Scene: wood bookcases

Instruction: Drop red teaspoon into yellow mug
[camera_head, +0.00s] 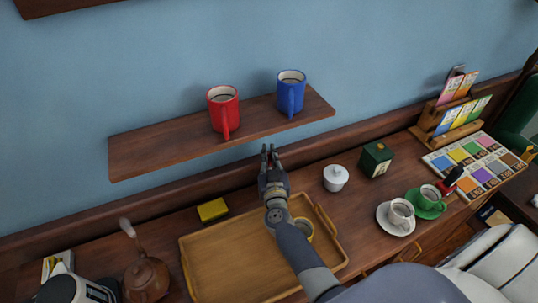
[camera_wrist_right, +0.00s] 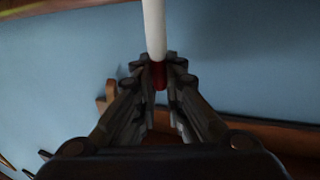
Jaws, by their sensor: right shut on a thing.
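My right gripper (camera_head: 269,150) is raised in front of the wall, just below the wooden shelf, beyond the tray. In the right wrist view its fingers (camera_wrist_right: 160,80) are shut on a slim thing with a dark red part between the tips and a pale part pointing up. It seems to be the red teaspoon (camera_wrist_right: 160,76); its shape is not clear, and I cannot make it out in the head view. The yellow mug (camera_head: 304,229) stands in the tray, right beside my forearm, which partly hides it. My left gripper is not in view.
The shelf (camera_head: 160,152) bears a red mug (camera_head: 223,112) and a blue mug (camera_head: 291,93). The wooden tray (camera_head: 220,262) is otherwise bare.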

